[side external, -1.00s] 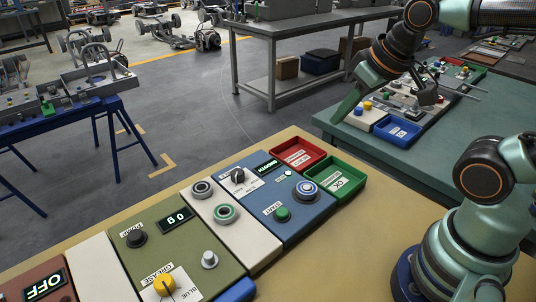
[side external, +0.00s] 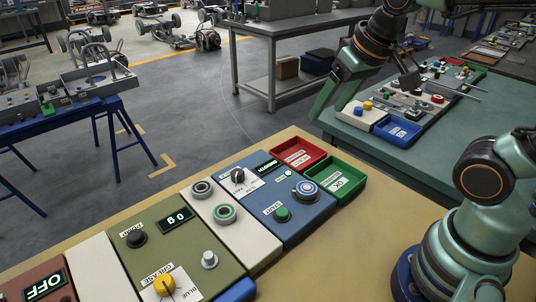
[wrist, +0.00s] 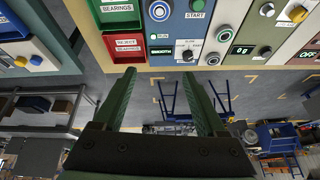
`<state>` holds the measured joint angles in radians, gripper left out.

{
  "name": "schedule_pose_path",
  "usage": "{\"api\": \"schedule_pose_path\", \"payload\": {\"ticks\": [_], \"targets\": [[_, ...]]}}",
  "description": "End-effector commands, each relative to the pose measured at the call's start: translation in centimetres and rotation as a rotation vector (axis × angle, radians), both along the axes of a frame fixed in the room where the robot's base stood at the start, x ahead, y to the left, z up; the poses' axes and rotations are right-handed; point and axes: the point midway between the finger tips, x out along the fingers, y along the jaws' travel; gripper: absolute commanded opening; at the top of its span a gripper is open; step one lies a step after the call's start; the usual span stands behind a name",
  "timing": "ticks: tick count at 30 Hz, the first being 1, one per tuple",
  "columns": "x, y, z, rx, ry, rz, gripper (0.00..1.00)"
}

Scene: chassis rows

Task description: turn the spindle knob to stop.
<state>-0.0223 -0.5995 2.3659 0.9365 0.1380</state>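A black knob (side external: 238,175) sits on a white dial plate on the blue panel (side external: 300,228); in the wrist view it shows as a knob (wrist: 187,56) beside a lit green display (wrist: 161,51). Its pointer direction and the words round it are too small to read surely, so I cannot confirm it is the spindle knob. Another black knob (side external: 135,237) is on the olive panel, with a label reading like PUMP. My gripper (side external: 365,100) is open and empty, raised and well apart from the panels, to the upper right of the blue panel. Both fingers (wrist: 160,76) show in the wrist view.
A green START button (side external: 282,213) and a large round blue-grey button (side external: 305,190) are on the blue panel. A red tray (side external: 298,153) and a green tray (side external: 335,176) stand behind. A yellow knob (side external: 164,285) is at the front. The air above the panels is clear.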

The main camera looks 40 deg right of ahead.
Motion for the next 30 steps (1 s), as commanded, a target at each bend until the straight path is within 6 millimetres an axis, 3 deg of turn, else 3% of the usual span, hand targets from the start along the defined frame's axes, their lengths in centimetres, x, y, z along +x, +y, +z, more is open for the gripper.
{"api": "schedule_pose_path", "payload": {"ticks": [6,11,21,30], "targets": [[5.0,1.7,0.7,0.095,0.113,-0.202,0.74],[8.7,3.3,0.0,0.145,0.193,-0.361,0.74],[15.8,7.2,-4.9,0.198,0.343,-0.713,0.74],[18.6,9.4,-9.1,0.2,0.405,-0.918,0.74]]}}
